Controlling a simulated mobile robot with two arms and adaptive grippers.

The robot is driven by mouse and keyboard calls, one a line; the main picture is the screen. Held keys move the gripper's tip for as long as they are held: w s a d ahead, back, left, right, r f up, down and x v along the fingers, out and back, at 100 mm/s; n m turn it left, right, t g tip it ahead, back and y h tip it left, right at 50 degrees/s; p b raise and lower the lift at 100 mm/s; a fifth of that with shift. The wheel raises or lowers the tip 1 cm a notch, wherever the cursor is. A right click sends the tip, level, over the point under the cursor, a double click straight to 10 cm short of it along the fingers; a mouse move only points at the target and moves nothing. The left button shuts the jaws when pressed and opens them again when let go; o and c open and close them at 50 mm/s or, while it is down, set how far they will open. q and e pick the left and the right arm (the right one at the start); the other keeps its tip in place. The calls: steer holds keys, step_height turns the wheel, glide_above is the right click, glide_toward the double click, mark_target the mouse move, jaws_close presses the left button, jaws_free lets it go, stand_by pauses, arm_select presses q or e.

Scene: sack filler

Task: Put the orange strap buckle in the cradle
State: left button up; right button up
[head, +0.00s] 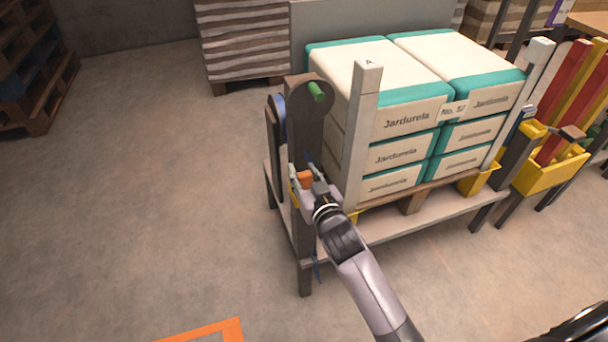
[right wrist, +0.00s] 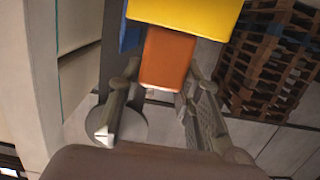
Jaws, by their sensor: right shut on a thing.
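My right gripper (head: 306,178) is shut on the orange strap buckle (head: 305,177), beside the post at the left end of the pallet stand. In the right wrist view the orange buckle (right wrist: 167,60) sits between the two fingers. A yellow block-like part (right wrist: 190,14) lies right beyond the buckle and overlaps its top edge; I cannot tell whether they touch. A little yellow (head: 293,191) also shows beside the gripper in the head view. I cannot tell for sure that this yellow part is the cradle. My left gripper is not in view.
Jardurela sacks (head: 405,120) are stacked on the stand (head: 430,215), behind a pale upright post (head: 359,135). Yellow bins (head: 550,172) stand at right. The floor at left (head: 150,190) is clear.

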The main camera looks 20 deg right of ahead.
steer(key=o, duration=1.2)
steer(key=shift+f, duration=0.1)
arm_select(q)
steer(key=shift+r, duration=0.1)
arm_select(e)
steer(key=shift+s, duration=0.2)
steer(key=s+r+p, duration=0.2)
steer(key=s, duration=0.9)
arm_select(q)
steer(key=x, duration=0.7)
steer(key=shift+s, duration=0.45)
arm_select(e)
steer(key=s+d+f+g, duration=0.1)
steer(key=s+f+g, duration=0.3)
steer(key=s+f, duration=0.2)
steer(key=s+d+f+n+g, duration=0.1)
steer(key=s+f+g, duration=0.3)
steer(key=s+f, duration=0.3)
steer(key=s+d+f+g, duration=0.1)
steer(key=s+f+g, duration=0.4)
steer(key=f, duration=0.3)
steer(key=shift+s+n, duration=0.3)
steer(key=shift+s, duration=0.45)
